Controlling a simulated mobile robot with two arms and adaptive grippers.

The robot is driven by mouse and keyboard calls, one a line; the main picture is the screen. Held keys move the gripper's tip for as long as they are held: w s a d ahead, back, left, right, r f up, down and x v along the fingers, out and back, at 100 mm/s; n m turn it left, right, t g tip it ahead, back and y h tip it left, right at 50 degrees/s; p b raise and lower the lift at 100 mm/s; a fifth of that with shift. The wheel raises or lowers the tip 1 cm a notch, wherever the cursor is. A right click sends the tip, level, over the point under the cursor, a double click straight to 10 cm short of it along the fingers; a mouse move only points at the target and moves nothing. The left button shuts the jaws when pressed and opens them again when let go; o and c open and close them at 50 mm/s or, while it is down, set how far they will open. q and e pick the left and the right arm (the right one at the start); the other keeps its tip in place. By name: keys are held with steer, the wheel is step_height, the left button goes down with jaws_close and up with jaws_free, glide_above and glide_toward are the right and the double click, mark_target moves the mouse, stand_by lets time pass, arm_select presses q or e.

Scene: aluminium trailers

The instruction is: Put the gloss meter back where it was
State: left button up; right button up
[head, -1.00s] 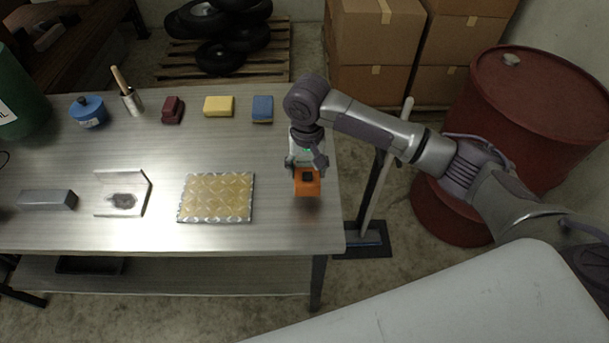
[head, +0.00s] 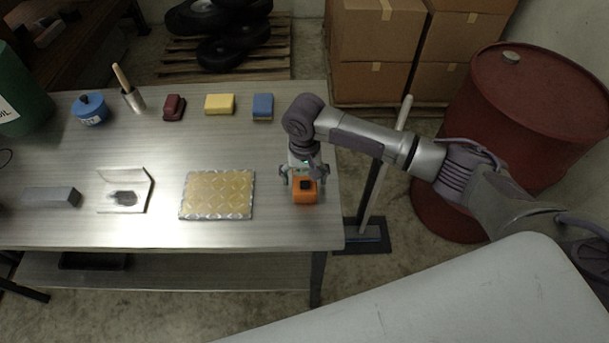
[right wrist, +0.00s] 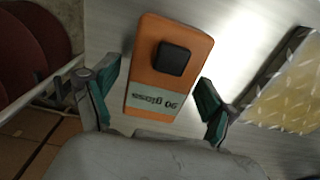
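The gloss meter (head: 304,196) is an orange block with a black square button and a pale label. It sits on the table near its right front corner, to the right of the patterned plate. In the right wrist view the gloss meter (right wrist: 160,104) lies between my right gripper's fingers (right wrist: 157,96), with a gap on each side. My right gripper (head: 304,178) is open just above and behind it in the head view. My left gripper is not in view.
The metal table (head: 230,150) holds a gold patterned plate (head: 217,195), a white open case (head: 124,192), a grey block (head: 52,197), a blue sponge (head: 263,107), a yellow sponge (head: 220,104) and a blue pot (head: 90,112). A red drum (head: 540,95) stands right of the table.

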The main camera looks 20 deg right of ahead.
mark_target(304, 176)
step_height(304, 176, up, 12)
steer(key=b, duration=0.2)
steer(key=shift+r, duration=0.2)
stand_by(0.3)
stand_by(0.4)
